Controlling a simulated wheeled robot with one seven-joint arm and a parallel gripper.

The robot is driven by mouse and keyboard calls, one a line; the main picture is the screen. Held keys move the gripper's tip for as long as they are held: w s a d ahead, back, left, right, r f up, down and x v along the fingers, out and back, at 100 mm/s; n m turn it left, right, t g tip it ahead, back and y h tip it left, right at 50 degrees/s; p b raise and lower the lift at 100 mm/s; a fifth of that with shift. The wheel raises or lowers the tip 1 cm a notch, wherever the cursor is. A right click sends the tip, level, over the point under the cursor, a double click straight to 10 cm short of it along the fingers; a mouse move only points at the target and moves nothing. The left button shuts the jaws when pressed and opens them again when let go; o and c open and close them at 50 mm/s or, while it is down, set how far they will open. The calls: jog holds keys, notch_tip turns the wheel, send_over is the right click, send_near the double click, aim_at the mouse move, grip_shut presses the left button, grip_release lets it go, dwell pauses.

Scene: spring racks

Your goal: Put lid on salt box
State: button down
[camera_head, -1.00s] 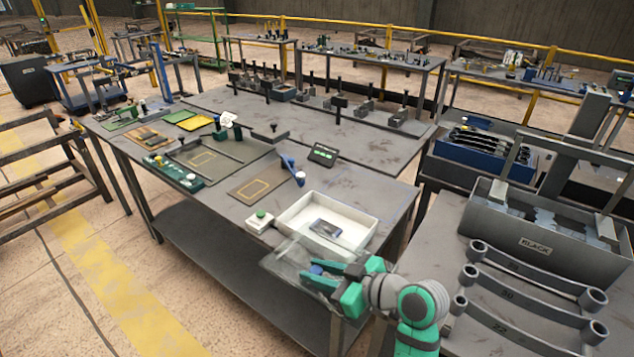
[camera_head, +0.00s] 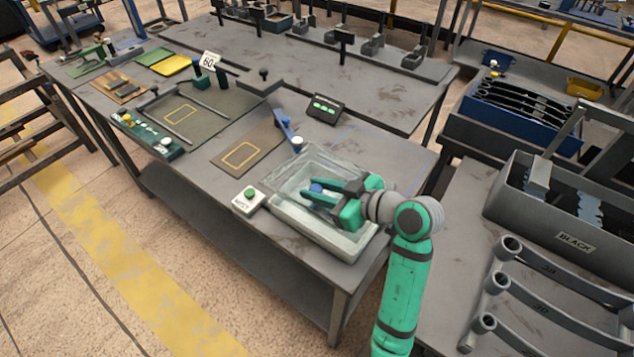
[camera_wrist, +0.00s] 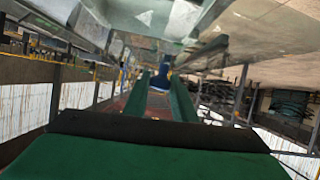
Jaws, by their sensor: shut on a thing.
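The salt box (camera_head: 345,245) is a whitish open tray at the front right of the grey table, in the head view. A clear, see-through lid (camera_head: 292,172) with a blue knob (camera_head: 316,187) lies over the box in the picture. Its far left edge appears shifted past the box's rim. My green gripper (camera_head: 322,194) is shut on the blue knob, which also shows between the fingers in the wrist view (camera_wrist: 162,78). I cannot tell whether the lid touches the rim. The box's contents are blurred behind the lid and gripper.
A white button box with a green button (camera_head: 249,200) stands close left of the salt box. A blue-handled tool (camera_head: 286,130) and a small dark display (camera_head: 325,109) stand behind it. A grey bin labelled BLACK (camera_head: 570,240) and springs-like bars (camera_head: 540,285) are on the right table.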

jog(key=shift+s+d, duration=0.1)
jog(key=shift+f, duration=2.85)
jog(key=shift+f, duration=0.6)
jog(key=c, duration=0.9)
grip_release()
jog(key=shift+r, duration=3.5)
